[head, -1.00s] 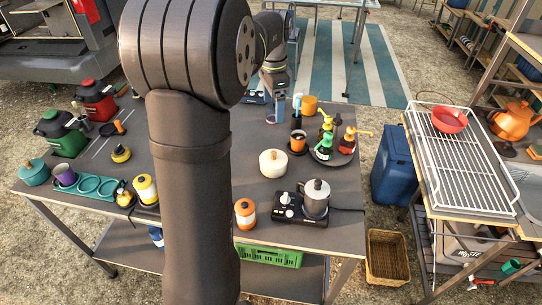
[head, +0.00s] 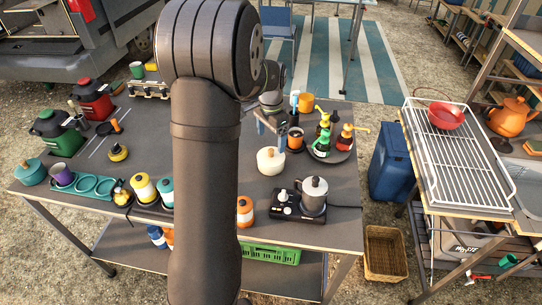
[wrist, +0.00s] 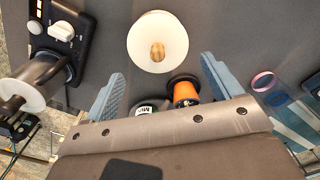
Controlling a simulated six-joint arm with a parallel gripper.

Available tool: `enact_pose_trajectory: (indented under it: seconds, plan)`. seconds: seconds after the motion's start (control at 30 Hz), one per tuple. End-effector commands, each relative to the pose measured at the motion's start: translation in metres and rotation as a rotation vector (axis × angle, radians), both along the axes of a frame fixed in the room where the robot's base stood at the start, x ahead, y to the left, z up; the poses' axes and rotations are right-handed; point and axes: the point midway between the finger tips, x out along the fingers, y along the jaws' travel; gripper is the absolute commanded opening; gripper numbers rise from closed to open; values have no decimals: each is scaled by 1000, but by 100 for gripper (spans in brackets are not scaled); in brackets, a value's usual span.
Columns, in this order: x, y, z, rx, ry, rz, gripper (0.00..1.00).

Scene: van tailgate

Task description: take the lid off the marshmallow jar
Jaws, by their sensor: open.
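The jar (head: 271,165) is a squat cream pot with a small wooden knob, standing upright at the middle right of the grey table. I take it for the marshmallow jar; no label on it is readable. In the wrist view its round pale lid (wrist: 145,30) and knob show from above, with the lid on. My gripper (wrist: 162,66) is open and empty. Its blue fingers are apart, with the lid beyond their tips and not between them.
A black hob (head: 297,205) with a metal pot (head: 314,194) stands in front of the jar. An orange-and-white canister (head: 245,211) is at the front edge.

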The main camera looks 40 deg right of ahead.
Motion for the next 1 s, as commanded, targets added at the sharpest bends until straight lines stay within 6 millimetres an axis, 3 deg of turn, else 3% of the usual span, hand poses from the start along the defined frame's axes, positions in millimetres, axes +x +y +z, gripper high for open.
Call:
enact_pose_trajectory:
  seconds: [0.17, 0.43, 0.73, 1.0]
  plan:
    - [-1, 1, -12, 2, 2, 0, 84]
    - [-3, 2, -50, 1, 1, 0, 84]
    - [-3, 2, -56, 0, 0, 0, 84]
    - [-3, 2, -56, 0, 0, 0, 33]
